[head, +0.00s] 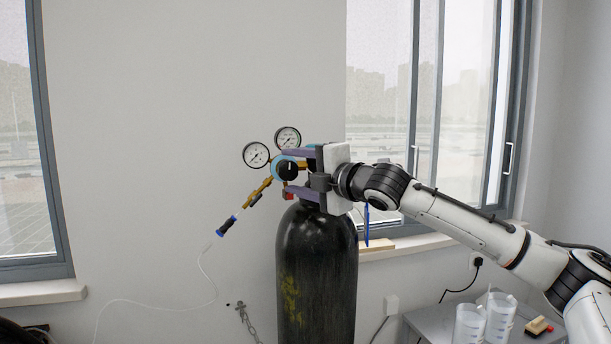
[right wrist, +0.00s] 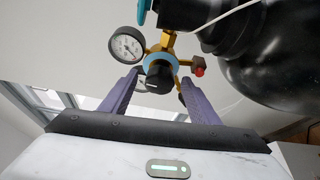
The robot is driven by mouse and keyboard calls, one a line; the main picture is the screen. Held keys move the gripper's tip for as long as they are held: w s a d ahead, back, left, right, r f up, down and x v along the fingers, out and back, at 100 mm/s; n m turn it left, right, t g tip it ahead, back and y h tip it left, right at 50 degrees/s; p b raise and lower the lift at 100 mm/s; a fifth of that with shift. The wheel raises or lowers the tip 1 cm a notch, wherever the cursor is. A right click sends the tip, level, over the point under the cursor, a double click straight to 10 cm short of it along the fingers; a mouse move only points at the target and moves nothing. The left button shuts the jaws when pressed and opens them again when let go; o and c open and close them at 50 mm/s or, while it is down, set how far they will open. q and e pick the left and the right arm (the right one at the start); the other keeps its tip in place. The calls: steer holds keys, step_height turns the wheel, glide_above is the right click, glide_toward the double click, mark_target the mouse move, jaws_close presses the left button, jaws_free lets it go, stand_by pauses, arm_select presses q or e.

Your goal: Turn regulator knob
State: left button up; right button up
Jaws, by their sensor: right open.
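The black regulator knob (head: 288,171) sits on the brass and blue regulator at the top of a black gas cylinder (head: 317,270). It also shows in the right wrist view (right wrist: 160,78). My right gripper (head: 284,172) comes in from the right, open, with one purple finger above the knob and one below it. In the right wrist view my fingers (right wrist: 160,80) stand on either side of the knob, with gaps visible. Two round white gauges, the left one (head: 256,155) and the right one (head: 288,138), rise from the regulator. My left gripper is not in view.
A blue-gripped hose fitting (head: 228,225) with a thin white tube hangs to the left. A grey table (head: 425,322) with plastic beakers (head: 470,325) stands at the lower right. Windows flank the wall.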

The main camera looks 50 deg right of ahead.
steer(key=shift+s+f+b, duration=0.15)
steer(key=shift+s+b, duration=0.2)
steer(key=s+b, duration=0.4)
steer(key=shift+a, duration=0.25)
steer(key=b, duration=0.2)
glide_toward(292, 173)
steer(key=s, duration=0.1)
steer(key=shift+s+a+r, duration=0.1)
steer(key=shift+a+r, duration=0.1)
steer(key=shift+r, duration=0.05)
steer(key=shift+f, duration=0.1)
